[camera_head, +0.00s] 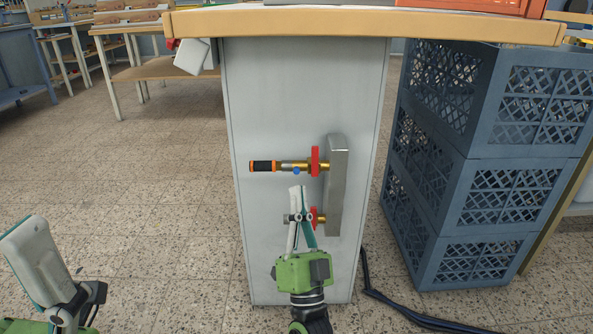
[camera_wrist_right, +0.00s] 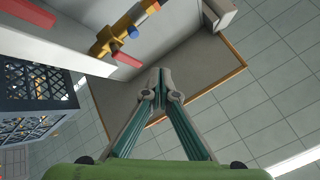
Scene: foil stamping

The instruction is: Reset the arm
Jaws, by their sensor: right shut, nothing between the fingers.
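My right gripper (camera_head: 298,190) is shut and empty, pointing up in front of the light grey side panel (camera_head: 270,90) of a bench. It also shows in the right wrist view (camera_wrist_right: 160,75), its fingertips together. Just above it in the head view is a brass fitting (camera_head: 295,166) with a black and orange end and a red part. A second red and brass fitting (camera_head: 318,217) is beside the gripper, partly hidden by it. Both join a grey metal block (camera_head: 337,185). I cannot tell whether the gripper touches any of these. My left gripper (camera_head: 25,235) is partly in view at lower left; its finger opening cannot be made out.
A wooden bench top (camera_head: 365,24) overhangs the panel. Stacked blue crates (camera_head: 478,160) stand at the right. A dark cable (camera_head: 400,308) lies on the floor between them. The tiled floor (camera_head: 150,190) at the left is clear.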

